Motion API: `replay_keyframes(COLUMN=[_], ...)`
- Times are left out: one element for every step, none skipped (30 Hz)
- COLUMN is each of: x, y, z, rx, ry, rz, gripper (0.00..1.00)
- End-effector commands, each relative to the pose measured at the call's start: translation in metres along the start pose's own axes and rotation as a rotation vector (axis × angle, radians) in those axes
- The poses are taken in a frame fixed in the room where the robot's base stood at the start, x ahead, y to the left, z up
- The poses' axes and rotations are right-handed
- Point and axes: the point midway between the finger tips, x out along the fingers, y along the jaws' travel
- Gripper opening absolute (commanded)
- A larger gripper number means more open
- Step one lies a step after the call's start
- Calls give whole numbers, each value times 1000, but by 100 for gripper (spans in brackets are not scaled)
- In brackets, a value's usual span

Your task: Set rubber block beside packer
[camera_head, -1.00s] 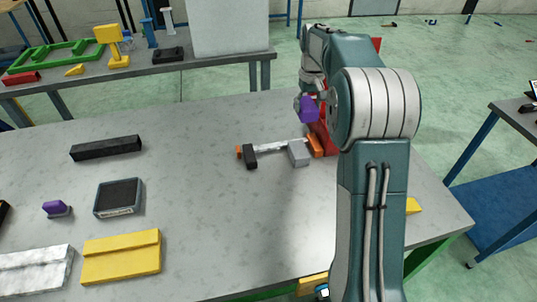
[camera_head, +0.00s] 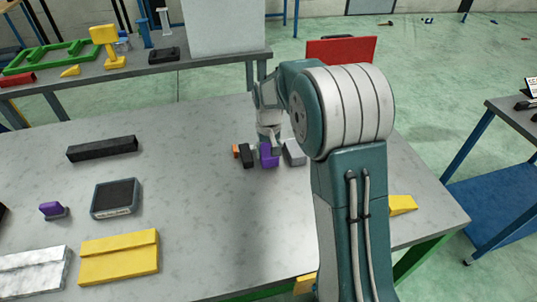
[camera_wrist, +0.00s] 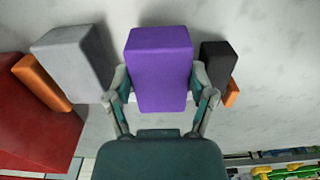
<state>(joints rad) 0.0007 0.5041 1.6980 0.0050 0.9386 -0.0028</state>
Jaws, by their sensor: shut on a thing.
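My gripper (camera_head: 268,138) is shut on a purple block (camera_head: 269,156), low over the table or at its surface; I cannot tell whether the block touches it. In the wrist view the purple block (camera_wrist: 158,62) stands between the two fingers (camera_wrist: 158,84). In the head view a black block (camera_head: 247,156) is just left of it and a grey block (camera_head: 294,152) just right. The wrist view shows the grey block (camera_wrist: 70,58) left and the black block (camera_wrist: 216,62) right. The frames do not show which piece is the packer.
Orange pieces (camera_wrist: 42,82) (camera_wrist: 232,94) sit beyond the grey and black blocks. A red object (camera_wrist: 30,135) is close to the grey one. A black bar (camera_head: 102,149), black-topped tray (camera_head: 116,198), another purple piece (camera_head: 53,210) and yellow slab (camera_head: 119,257) lie left. The table's middle is clear.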

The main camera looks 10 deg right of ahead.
Motion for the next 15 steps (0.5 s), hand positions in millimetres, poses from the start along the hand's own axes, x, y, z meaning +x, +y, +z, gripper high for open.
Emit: replay_keyframes(x=[9,12,14,15,15,14,14,14,14,15,15,16,17,16,16], y=[0,0,0,0,0,0,0,0,1,1,1,1,1,1,1], z=[0,0,0,0,0,0,0,0,0,0,0,0,0,0,0], rx=[0,0,0,0,0,0,0,0,0,0,0,0,0,0,0], ry=[-3,-2,0,1,2,2,2,2,2,2,1,1,1,1,0], rz=[0,0,0,1,1,1,1,1,1,1,1,0,0,0,0], gripper=[14,14,14,14,14,14,14,14,14,14,14,14,80,93,100])
